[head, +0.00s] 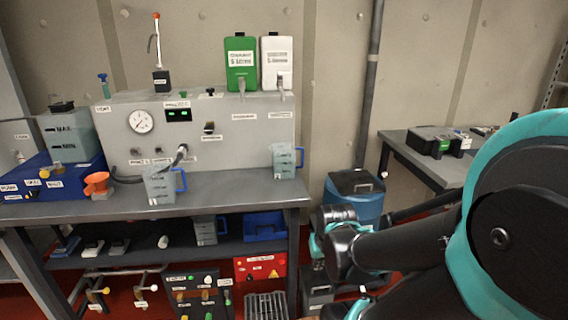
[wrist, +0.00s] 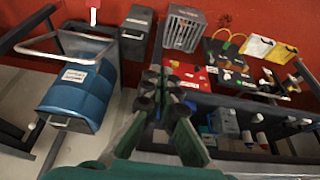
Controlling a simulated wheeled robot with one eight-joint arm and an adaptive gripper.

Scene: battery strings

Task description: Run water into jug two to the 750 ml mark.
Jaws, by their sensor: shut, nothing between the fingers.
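A clear grey jug with a blue handle (head: 160,187) stands at the bench's front edge, below a dark hose (head: 181,154) from the grey panel. A similar jug (head: 284,161) stands at the bench's right end, and another (head: 206,230) is on the shelf below. Their labels are too small to read, so I cannot tell which is jug two. No water level is clear. My gripper (wrist: 163,82) is shut and empty in the wrist view, pointing down beside the bench, away from the jugs. Its fingertips are not clear in the head view.
The grey panel (head: 232,132) carries a gauge and display. A blue lidded bin (head: 355,196) stands on the floor right of the bench, near my arm. A red box (head: 260,268) and wire crate (head: 266,306) sit below. A side table (head: 397,140) stands at right.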

